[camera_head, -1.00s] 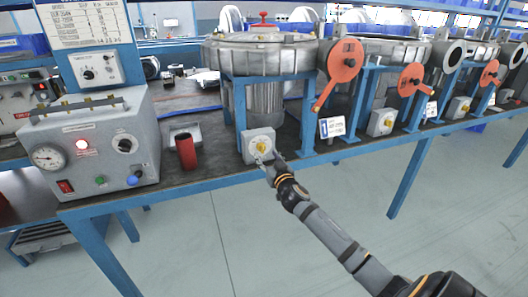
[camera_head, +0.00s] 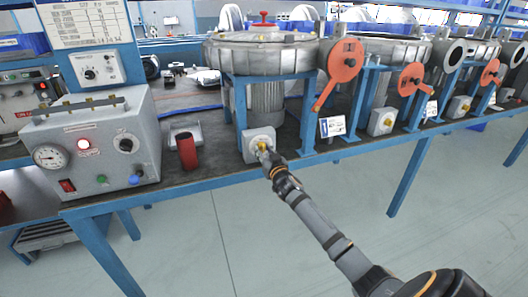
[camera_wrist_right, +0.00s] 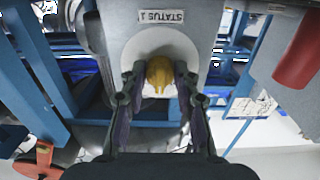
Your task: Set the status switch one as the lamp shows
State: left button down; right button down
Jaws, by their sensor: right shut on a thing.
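The status switch one is a pale grey box (camera_head: 250,143) with a yellow knob on its front, on the bench edge under the first blower. In the right wrist view its label (camera_wrist_right: 161,16) reads "STATUS 1" upside down, and the yellow knob (camera_wrist_right: 160,68) sits on a pale round plate. My right gripper (camera_head: 265,150) is at the knob; in the wrist view its two fingers (camera_wrist_right: 160,84) are shut on the knob, one on each side. The lamp (camera_head: 84,144) on the grey control box (camera_head: 110,125) glows red around a bright centre. My left gripper is not in view.
A red cylinder (camera_head: 187,152) stands left of the switch. The first blower (camera_head: 262,54) is above it, with an orange lever handle (camera_head: 338,75) to the right. More switch boxes (camera_head: 382,121) stand further along the bench. The floor in front is clear.

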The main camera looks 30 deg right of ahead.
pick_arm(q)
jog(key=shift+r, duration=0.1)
pick_arm(e)
jog(key=shift+n, duration=0.5)
jog(key=n+p, duration=0.1)
jog(key=n, duration=0.3)
jog(key=shift+r+p, duration=0.1)
jog(key=shift+p, duration=0.3)
jog(key=n, duration=0.3)
jog(key=shift+p, duration=0.35)
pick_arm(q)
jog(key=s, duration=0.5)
pick_arm(e)
jog(key=shift+n, duration=0.5)
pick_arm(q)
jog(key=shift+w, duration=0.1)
